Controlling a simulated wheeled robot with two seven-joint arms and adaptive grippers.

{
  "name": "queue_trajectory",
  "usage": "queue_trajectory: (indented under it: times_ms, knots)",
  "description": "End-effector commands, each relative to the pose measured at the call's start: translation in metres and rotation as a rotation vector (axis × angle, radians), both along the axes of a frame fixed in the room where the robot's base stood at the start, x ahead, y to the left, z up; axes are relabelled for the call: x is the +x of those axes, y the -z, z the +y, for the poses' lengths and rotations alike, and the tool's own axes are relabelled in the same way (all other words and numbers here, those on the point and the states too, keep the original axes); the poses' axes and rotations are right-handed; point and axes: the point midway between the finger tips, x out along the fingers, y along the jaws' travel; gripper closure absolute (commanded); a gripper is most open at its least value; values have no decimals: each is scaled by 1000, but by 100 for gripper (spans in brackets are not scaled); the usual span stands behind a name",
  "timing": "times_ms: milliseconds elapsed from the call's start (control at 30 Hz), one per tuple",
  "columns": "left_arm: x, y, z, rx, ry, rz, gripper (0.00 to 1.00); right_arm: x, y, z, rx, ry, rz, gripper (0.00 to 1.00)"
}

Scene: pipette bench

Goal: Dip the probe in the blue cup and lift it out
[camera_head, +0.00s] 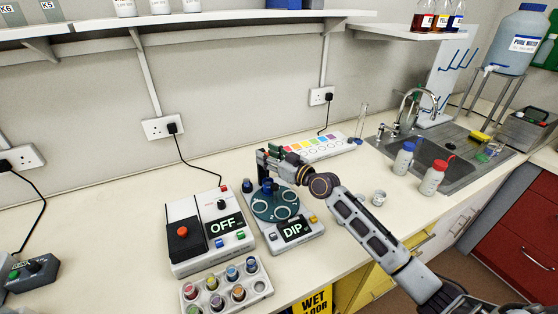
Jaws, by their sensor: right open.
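A white device with a lit DIP sign (293,231) and a dark teal round plate (273,204) stands on the bench at the middle. My right gripper (264,168) is open above the back of this device. Its fingers hide part of the device there. A small blue part (247,186) shows at the device's back left. Near the front, a pale tray (218,302) holds several small pots with coloured tops, one of them blue (232,273). I cannot tell which part is the probe. My left gripper is out of view.
A white box with an OFF sign (224,226) and red knob stands left of the DIP device. A colour-striped white strip (322,148) lies behind my arm. Bottles with blue (403,158) and red (433,177) caps stand beside the sink (462,172).

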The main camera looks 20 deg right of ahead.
Motion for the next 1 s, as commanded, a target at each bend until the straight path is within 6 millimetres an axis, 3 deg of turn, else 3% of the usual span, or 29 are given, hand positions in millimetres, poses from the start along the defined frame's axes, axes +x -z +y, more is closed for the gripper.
queue_trajectory:
  times_ms: [1000]
  knots:
    - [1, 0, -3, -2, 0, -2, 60, -65, 1, -45, -1, 1, 0, 57]
